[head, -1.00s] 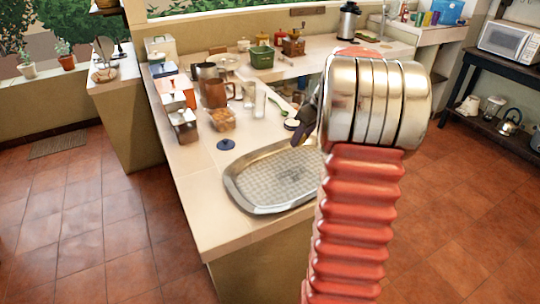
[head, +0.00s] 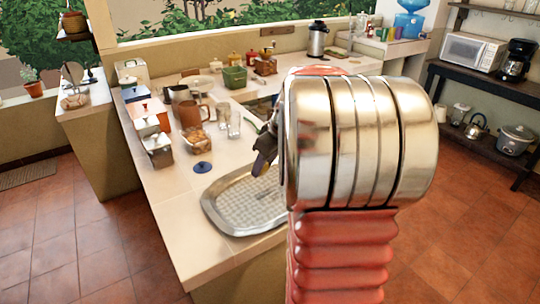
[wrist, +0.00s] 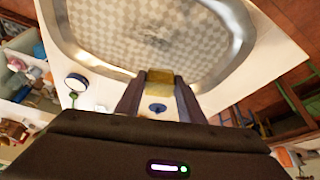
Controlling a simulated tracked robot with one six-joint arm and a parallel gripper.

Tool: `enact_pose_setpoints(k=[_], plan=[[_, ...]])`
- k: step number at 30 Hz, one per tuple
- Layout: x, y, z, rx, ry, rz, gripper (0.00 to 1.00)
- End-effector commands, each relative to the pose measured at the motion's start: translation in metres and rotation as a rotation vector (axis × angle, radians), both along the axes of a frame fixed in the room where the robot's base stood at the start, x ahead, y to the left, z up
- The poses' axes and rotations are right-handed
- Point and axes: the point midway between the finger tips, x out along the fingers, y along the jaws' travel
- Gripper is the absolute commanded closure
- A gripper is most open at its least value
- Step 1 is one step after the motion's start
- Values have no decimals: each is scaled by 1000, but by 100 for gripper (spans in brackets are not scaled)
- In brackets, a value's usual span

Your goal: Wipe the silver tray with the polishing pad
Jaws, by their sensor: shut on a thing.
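The silver tray (head: 212,212) lies on the near end of the tiled counter. Its patterned floor shows below my gripper, and its rim (wrist: 68,42) curves across the wrist view. A greyish smudge shows on its floor in the wrist view. My gripper (head: 260,164) is over the far part of the tray, fingers angled down. In the wrist view its two dark fingers are shut on a yellowish block, the polishing pad (wrist: 160,80). I cannot tell whether the pad touches the tray. My arm hides the tray's right side in the head view.
A blue lid-like disc (head: 202,168) lies just beyond the tray. Metal canisters (head: 157,149), a copper mug (head: 187,114), glasses and a food box (head: 198,142) stand farther back. A green basket (head: 234,77) is near the wall.

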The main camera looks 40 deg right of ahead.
Motion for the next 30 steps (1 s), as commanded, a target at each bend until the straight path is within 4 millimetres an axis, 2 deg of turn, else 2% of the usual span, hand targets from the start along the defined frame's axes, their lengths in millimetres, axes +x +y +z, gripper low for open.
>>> enact_pose_setpoints(k=[1,6,20,30], plan=[[-6,8,-4,4,4,-3,89],[-17,18,-20,17,18,-19,89],[-16,17,-23,14,17,-26,89],[-17,17,-48,15,18,-28,89]])
